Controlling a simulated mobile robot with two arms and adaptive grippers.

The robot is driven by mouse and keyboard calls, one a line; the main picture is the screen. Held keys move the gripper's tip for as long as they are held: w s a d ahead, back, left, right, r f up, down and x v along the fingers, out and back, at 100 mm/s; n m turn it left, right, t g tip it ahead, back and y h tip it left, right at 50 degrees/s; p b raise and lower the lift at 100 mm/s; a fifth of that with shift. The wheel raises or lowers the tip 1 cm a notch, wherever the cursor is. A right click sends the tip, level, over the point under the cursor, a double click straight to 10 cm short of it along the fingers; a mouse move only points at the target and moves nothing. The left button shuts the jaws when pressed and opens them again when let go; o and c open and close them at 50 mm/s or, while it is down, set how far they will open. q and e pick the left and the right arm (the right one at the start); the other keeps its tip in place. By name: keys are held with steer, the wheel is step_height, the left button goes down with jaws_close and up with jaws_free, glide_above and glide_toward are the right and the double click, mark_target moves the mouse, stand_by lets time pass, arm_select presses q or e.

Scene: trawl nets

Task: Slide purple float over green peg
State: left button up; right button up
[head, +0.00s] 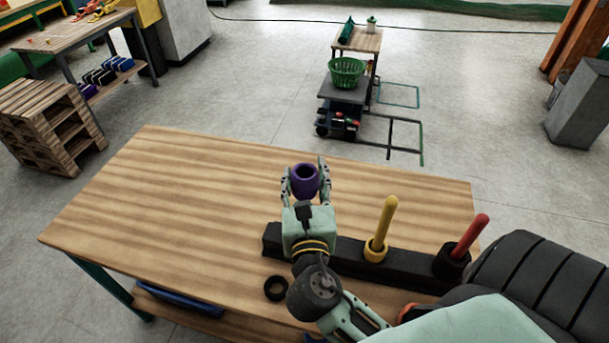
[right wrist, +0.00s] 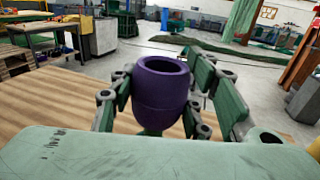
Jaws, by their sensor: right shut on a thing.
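The purple float (head: 305,184) is a hollow, cup-like ring with its opening facing up. My right gripper (head: 304,178) is shut on it, with fingers on both sides, above the table. The float also fills the middle of the right wrist view (right wrist: 160,92), upright. A black peg base (head: 342,258) lies on the table, partly behind my right arm. No green peg can be made out in the head view; the base's left part is partly covered by the arm. A small green bit shows under the float in the right wrist view; I cannot tell what it is. My left gripper is not in view.
A yellow peg (head: 385,222) with a yellow ring (head: 375,250) and a red peg (head: 470,236) with a black ring (head: 452,262) stand on the base. A loose black ring (head: 276,288) lies near the front edge. The wooden table (head: 170,200) is clear at left and back.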

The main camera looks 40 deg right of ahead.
steer(key=shift+f, duration=0.35)
steer(key=o, duration=1.2)
steer(key=v, duration=1.2)
